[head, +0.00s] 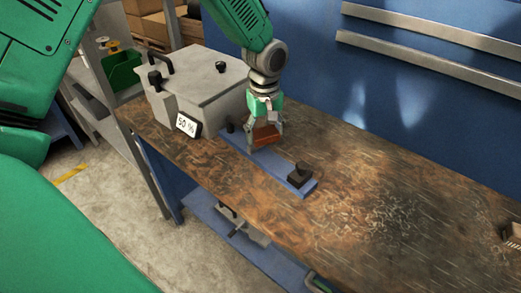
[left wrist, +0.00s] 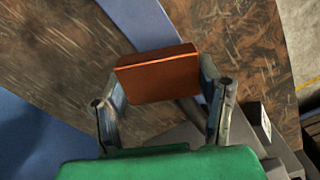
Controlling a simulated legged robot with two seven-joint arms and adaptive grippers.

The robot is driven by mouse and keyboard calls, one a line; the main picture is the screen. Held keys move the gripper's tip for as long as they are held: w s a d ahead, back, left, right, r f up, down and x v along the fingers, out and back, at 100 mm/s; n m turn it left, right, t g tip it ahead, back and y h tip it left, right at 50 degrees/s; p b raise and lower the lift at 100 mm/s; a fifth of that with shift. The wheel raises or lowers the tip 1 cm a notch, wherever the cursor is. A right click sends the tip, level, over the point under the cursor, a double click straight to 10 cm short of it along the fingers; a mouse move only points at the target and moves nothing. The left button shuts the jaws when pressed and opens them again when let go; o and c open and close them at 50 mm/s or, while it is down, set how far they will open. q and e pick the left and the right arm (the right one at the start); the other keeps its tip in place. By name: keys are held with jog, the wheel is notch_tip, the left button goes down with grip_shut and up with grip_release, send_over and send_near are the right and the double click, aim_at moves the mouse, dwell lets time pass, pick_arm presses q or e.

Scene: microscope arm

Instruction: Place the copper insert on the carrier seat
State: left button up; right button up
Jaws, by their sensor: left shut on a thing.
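The copper insert (head: 265,136) is an orange-brown block held between the fingertips of my left gripper (head: 264,140). In the left wrist view, the insert (left wrist: 158,76) spans both fingers of the gripper (left wrist: 160,88). A blue strip (head: 272,180) lies on the bench below it, with a dark block and knob (head: 300,175) at its near right end. The strip also shows in the left wrist view (left wrist: 140,20). The insert is over the strip's far part; I cannot tell whether it touches. The carrier seat cannot be picked out clearly. My right gripper is out of view.
A grey lidded box (head: 200,85) with black knobs and a "50 %" sign (head: 187,125) stands close left of the gripper. The worn wooden bench (head: 400,220) is mostly clear to the right. A blue wall (head: 390,95) with metal rails stands behind.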

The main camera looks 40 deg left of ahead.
aim_at(267, 156)
pick_arm(q)
jog(key=shift+a+f, duration=0.1)
jog(key=shift+f, duration=0.75)
jog(key=shift+w+f, duration=0.1)
jog(key=shift+f, duration=0.25)
jog(key=shift+d+f, duration=0.4)
jog(key=shift+d, duration=0.25)
jog(key=shift+d+f, duration=0.2)
jog(key=shift+f, duration=0.35)
jog(key=shift+d+f, duration=0.15)
jog(key=shift+f, duration=0.65)
jog(key=shift+a+f, duration=0.15)
jog(key=shift+a, duration=0.3)
jog(key=o, duration=1.7)
jog(key=shift+a, duration=0.35)
jog(key=shift+d+r, duration=0.2)
jog(key=shift+d, duration=0.15)
jog(key=r, duration=0.4)
jog(key=shift+d+r, duration=0.2)
jog(key=shift+d, duration=0.15)
jog(key=r, duration=0.4)
jog(key=a+r, duration=0.1)
jog(key=r, duration=0.1)
jog(key=shift+a+r, duration=0.1)
jog(key=shift+r, duration=0.55)
jog(key=shift+d, duration=0.45)
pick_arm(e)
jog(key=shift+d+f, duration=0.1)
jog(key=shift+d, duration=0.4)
